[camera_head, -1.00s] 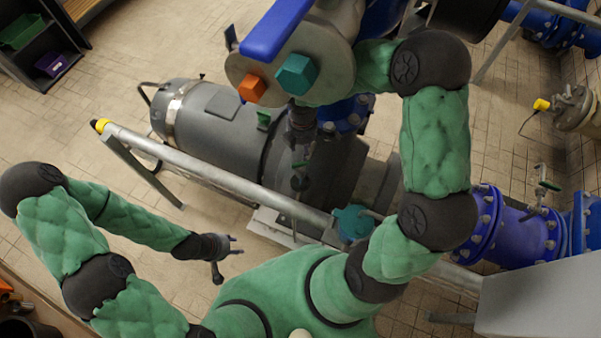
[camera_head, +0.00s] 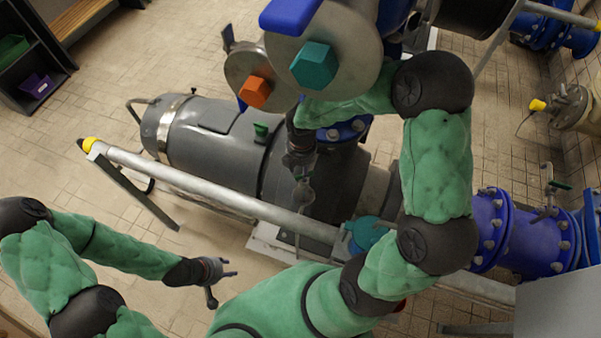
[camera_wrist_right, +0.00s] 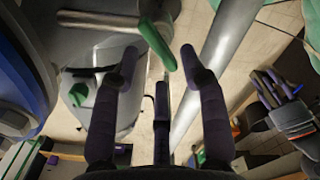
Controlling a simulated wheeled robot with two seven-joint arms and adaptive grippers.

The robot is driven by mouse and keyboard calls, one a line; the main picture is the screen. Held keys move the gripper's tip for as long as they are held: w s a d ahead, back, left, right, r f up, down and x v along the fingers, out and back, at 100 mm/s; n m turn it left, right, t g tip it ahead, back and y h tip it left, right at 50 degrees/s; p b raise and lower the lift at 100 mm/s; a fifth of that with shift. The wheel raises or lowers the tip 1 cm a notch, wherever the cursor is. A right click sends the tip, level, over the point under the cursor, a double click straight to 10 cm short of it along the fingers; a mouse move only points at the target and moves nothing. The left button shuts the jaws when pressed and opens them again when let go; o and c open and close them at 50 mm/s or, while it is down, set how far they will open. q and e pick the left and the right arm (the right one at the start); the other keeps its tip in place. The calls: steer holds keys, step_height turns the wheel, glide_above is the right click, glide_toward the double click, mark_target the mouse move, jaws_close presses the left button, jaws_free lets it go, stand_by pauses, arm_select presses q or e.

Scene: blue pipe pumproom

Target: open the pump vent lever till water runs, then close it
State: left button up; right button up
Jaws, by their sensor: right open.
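The vent lever (camera_wrist_right: 157,45) has a green handle and shows in the right wrist view, joined to a grey metal fitting (camera_wrist_right: 160,10) at the top. My right gripper (camera_wrist_right: 159,63) is open, with its dark fingers either side of the lever's lower end; I see no grip on it. In the head view my right gripper (camera_head: 299,163) points down over the grey pump (camera_head: 215,145), and the lever there is mostly hidden by the wrist. No running water shows. My left gripper (camera_head: 222,283) is open and empty, low at the left, well apart from the pump.
A grey rail (camera_head: 215,192) with a yellow end runs between my body and the pump. Large teal and orange hexagonal knobs (camera_head: 313,65) stand close above the right wrist. Blue flanged pipe (camera_head: 520,225) lies at the right.

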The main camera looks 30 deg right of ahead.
steer(key=shift+f, duration=1.1)
jaws_close()
steer(key=m, duration=0.2)
steer(key=m+b, duration=0.1)
steer(key=m, duration=0.1)
steer(key=shift+d+m, duration=0.2)
steer(key=shift+m, duration=0.1)
steer(key=shift+d+m+b, duration=0.1)
steer(key=shift+m+b, duration=0.35)
steer(key=shift+m, duration=1.35)
